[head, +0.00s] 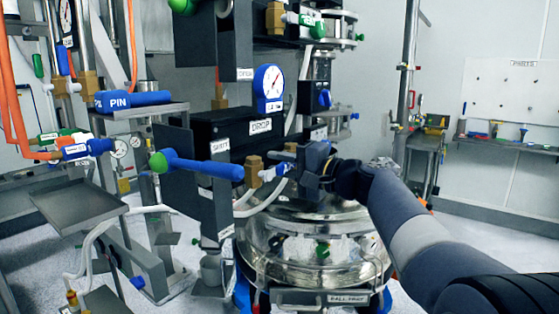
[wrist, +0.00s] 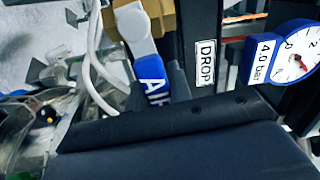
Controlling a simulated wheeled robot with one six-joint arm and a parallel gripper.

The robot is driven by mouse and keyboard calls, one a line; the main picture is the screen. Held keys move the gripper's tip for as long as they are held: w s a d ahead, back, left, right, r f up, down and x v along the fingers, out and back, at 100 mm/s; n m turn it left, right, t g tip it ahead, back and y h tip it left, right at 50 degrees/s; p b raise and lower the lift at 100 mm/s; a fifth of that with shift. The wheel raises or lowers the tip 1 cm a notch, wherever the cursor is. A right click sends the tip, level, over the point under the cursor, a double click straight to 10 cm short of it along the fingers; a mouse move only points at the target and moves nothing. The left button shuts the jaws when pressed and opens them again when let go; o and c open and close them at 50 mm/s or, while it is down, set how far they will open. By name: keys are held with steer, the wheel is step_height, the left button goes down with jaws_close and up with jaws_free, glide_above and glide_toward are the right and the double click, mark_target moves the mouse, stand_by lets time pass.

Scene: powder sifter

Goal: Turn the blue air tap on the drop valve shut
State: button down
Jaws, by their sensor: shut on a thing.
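The blue air tap handle (wrist: 150,82), marked AIR, sits on a white tap body that joins a brass block (wrist: 150,18). In the head view the white tap body (head: 268,173) shows beside the brass block (head: 253,170), below the DROP label (head: 261,124). My gripper (head: 292,165) comes in from the right and covers most of the handle there. In the wrist view my gripper (wrist: 158,92) has dark fingers on both sides of the handle and is shut on it. The handle's lower end is hidden by my gripper.
A pressure gauge (head: 268,82) stands above the DROP box. A long blue lever with a green knob (head: 200,168) sticks out to the left, by a SAFETY label. A shiny steel vessel (head: 315,245) lies below. White hoses (wrist: 97,65) run close beside the tap.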

steer(key=shift+f+m, duration=0.35)
steer(key=shift+m, duration=0.25)
steer(key=c, duration=1.3)
jaws_free()
steer(key=b+v, duration=0.1)
steer(key=v, duration=1)
steer(key=shift+b, duration=0.3)
steer(key=shift+a, duration=0.15)
steer(key=p+x, duration=0.1)
steer(key=x, duration=1)
steer(key=shift+p, duration=0.3)
